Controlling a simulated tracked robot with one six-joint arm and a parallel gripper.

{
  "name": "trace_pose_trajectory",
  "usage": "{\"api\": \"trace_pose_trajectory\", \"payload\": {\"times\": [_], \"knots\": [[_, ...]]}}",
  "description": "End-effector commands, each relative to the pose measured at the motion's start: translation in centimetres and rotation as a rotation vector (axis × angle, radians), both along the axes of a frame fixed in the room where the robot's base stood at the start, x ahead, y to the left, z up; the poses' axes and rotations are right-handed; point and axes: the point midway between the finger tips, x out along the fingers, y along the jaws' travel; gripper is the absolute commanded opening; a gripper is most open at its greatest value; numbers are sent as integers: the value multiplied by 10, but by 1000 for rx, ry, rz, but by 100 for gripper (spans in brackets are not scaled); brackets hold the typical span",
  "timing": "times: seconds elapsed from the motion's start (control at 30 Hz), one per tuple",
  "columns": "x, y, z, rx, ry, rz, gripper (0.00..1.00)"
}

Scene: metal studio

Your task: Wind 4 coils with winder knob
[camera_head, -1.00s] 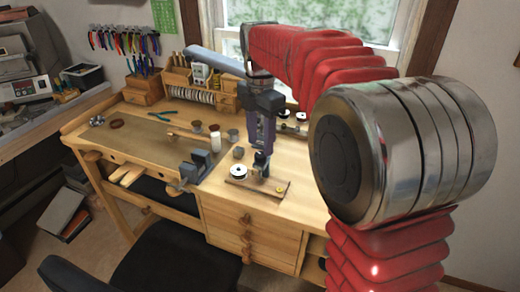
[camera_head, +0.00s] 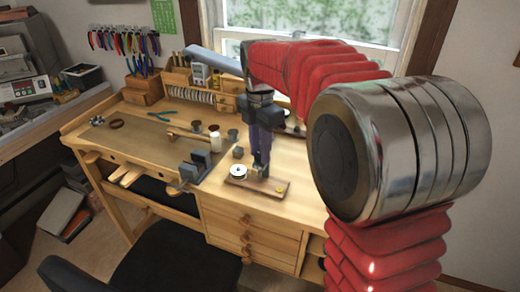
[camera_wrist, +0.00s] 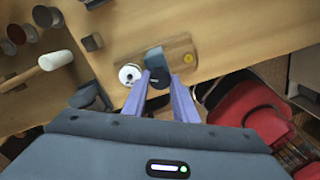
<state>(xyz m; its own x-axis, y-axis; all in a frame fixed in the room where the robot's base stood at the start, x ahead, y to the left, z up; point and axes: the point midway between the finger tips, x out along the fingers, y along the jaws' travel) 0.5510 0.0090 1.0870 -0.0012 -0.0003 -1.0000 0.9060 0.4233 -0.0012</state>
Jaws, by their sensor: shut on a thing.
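The winder is a small wooden board (camera_head: 278,190) on the bench. It carries a white spool (camera_head: 238,171) at its left and a small yellow disc (camera_head: 279,189) at its right. In the wrist view the spool (camera_wrist: 129,74) and yellow disc (camera_wrist: 187,58) flank a blue-grey upright block (camera_wrist: 156,58). The dark round winder knob (camera_wrist: 160,78) stands in front of this block. My gripper (camera_head: 262,168) reaches down over the board. In the wrist view my gripper (camera_wrist: 161,79) has its purple fingers shut on the knob, one on each side. Their contact is partly hidden in the head view.
A hammer with a pale head (camera_head: 216,141), a dark vise (camera_head: 196,165) and small cups (camera_head: 197,127) stand left of the winder. A wooden organizer (camera_head: 205,98) stands at the back. A black chair (camera_head: 165,258) is in front. The bench right of the board is bare.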

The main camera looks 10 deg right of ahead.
Motion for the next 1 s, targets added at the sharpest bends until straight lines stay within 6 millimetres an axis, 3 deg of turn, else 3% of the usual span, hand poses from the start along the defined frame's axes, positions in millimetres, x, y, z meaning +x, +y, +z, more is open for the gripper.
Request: {"api": "trace_pose_trajectory", "payload": {"times": [0.2,0.67,1.0], "knots": [[0,0,0,1,-2,0,4],[1,0,0,0,-3,-73,3],[1,0,1,0,-3,-302,3]]}}
